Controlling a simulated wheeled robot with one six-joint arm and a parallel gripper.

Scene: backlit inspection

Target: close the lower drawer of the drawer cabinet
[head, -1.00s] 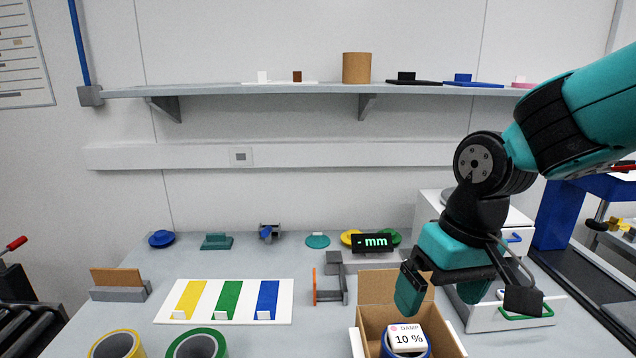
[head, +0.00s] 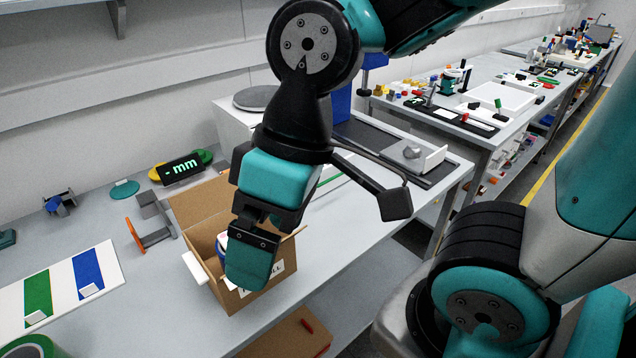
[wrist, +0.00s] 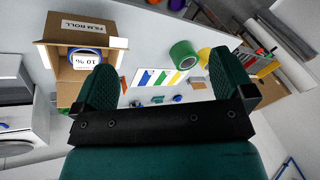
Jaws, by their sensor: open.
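The white drawer cabinet (head: 228,118) stands on the bench behind my arm in the head view, with a round grey disc on top. My arm hides most of its front. Part of the lower drawer's green handle (head: 334,180) shows to the right of my gripper, out in front of the cabinet, so the lower drawer stands open. Its inside is hidden. My gripper (head: 250,252) hangs over the cardboard box, left of and nearer than the drawer. In the wrist view, the two teal fingers of my gripper (wrist: 165,82) are wide apart with nothing held between them.
The open cardboard box (head: 228,298) holds a blue roll and stands near the bench's front edge. An orange-and-grey stand (head: 150,232) and a digital display (head: 180,170) are left of it. A dark conveyor (head: 395,150) lies right of the cabinet.

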